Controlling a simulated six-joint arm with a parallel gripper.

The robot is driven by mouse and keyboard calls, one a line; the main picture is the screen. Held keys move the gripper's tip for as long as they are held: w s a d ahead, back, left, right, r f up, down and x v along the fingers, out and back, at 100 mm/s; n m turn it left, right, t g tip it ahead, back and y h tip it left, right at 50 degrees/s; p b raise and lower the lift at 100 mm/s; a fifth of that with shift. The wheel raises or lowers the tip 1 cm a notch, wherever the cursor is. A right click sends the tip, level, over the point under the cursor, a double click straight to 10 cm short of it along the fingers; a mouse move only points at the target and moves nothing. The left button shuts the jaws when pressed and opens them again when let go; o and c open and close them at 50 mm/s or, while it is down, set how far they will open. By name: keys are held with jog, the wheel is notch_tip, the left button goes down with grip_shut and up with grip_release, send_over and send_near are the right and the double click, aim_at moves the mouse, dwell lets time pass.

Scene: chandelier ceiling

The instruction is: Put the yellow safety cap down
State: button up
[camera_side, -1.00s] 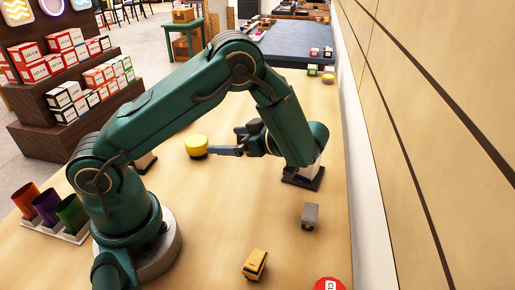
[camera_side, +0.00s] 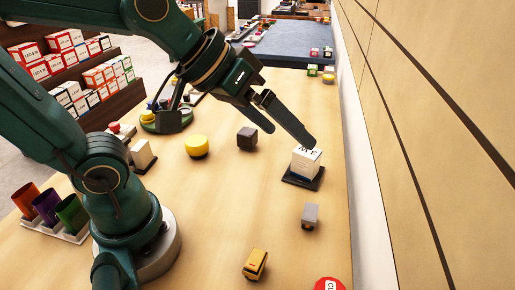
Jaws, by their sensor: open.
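The yellow safety cap (camera_side: 197,146), a short round yellow piece, sits on the wooden table left of centre. My gripper (camera_side: 290,125) is raised to the right of the cap, apart from it. Its fingers point down and right, close in the picture to the white cube. It is open and holds nothing visible.
A dark cube (camera_side: 247,137) stands right of the cap. A white cube on a dark base (camera_side: 303,179), a grey block (camera_side: 310,215) and a yellow toy bus (camera_side: 255,264) stand further right and in front. Coloured cups (camera_side: 46,206) stand at left.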

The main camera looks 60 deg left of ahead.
jog(key=s+a+f+g+y, duration=0.1)
jog(key=s+a+f, duration=0.1)
jog(key=s, duration=0.2)
jog(key=s+a+f+m+g+y, duration=0.1)
jog(key=s+a+f, duration=0.1)
jog(key=s, duration=0.1)
jog(key=shift+s+a+f, duration=0.15)
jog(key=shift+s+a, duration=0.15)
jog(key=shift+s, duration=0.1)
